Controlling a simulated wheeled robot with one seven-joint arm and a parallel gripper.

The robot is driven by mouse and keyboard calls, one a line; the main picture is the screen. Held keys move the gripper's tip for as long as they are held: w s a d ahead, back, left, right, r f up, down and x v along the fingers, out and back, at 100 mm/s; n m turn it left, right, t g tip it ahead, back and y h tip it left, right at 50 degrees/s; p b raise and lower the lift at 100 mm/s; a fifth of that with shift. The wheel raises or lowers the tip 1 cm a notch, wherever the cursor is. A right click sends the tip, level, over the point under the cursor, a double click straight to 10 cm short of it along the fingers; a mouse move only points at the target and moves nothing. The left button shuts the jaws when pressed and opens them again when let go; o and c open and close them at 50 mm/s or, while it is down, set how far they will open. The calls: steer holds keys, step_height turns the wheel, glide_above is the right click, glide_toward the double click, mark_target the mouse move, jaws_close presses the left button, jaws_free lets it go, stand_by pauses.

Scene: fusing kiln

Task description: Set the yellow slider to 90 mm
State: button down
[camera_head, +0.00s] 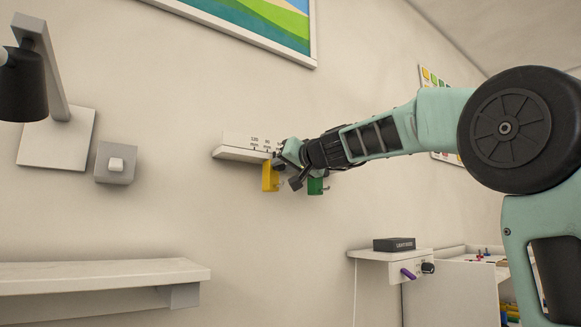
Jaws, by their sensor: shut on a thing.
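The yellow slider (267,177) hangs below a white rail (233,153) on the wall. The rail carries printed marks; one seems to read 120 mm, and a smaller label to its right looks like 90. The slider's visible part is roughly below that right-hand label, but its exact setting is too small to read. My gripper (281,162) is at the slider's right side, shut on it; the fingertips are partly hidden. A green slider (315,187) hangs to the right, partly behind my gripper. My arm covers the rail's right part.
A grey wall switch (116,162) and a black lamp (24,85) are at left. A white shelf (90,276) is below them. The wall below the sliders is clear.

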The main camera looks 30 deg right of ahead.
steer(key=shift+a, duration=0.95)
steer(key=c, duration=1.2)
jaws_free()
steer(key=s+b, duration=1.2)
steer(key=s, duration=0.5)
steer(key=shift+s+d, duration=0.2)
steer(key=shift+d, duration=0.1)
